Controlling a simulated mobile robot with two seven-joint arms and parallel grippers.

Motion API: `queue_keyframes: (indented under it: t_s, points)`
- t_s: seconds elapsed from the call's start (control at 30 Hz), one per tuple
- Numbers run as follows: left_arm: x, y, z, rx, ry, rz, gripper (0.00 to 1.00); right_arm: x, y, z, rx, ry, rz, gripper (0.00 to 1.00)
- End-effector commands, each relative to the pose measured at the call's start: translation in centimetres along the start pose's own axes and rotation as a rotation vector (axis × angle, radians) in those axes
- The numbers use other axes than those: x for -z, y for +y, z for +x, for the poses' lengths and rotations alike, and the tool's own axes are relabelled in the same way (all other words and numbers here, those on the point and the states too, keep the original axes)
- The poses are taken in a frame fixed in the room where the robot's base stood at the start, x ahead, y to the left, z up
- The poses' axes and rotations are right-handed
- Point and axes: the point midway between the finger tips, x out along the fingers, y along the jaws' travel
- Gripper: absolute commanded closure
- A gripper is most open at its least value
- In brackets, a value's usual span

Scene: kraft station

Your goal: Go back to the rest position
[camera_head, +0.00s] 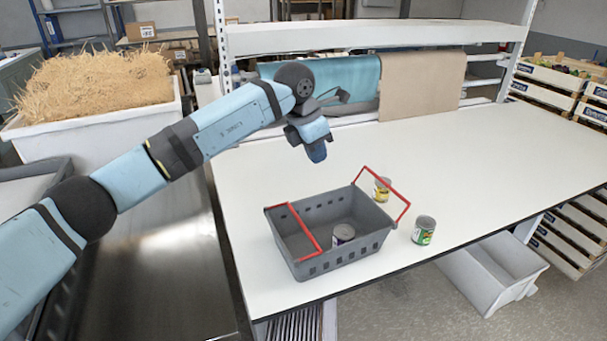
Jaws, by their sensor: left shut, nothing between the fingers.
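My left arm comes in from the left, and its gripper (317,151) hangs shut and empty above the white table (465,165), behind the basket in the picture. A grey basket (350,250) with red handles stands near the table's front edge. One can (343,233) is inside the basket. A can with a green and white label (423,230) stands upright on the table to the right of the basket. A can with a yellow label (382,189) stands just behind the basket, partly seen past the red handle. My right gripper is not in view.
A white shelf frame (380,37) with teal and brown paper rolls stands along the table's back. A bin of straw-like filling (95,88) and a dark metal counter (165,270) are at left. Wooden crates (550,82) stand at right. The table's right half is clear.

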Motion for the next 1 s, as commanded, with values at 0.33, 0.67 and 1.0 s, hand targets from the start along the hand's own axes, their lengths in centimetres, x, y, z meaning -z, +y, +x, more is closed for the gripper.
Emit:
queue_keyframes:
  t_s: [0.33,0.67,1.0]
  points:
    - [-0.8,0.0,-0.5,0.001,0.000,0.000,1.00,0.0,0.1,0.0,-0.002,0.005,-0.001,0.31]
    - [-2.4,-4.9,2.8,0.187,-0.207,-0.006,1.00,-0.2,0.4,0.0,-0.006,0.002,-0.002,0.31]
    - [-4.3,-15.8,0.4,0.880,-1.058,-0.471,1.00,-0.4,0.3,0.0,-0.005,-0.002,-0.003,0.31]
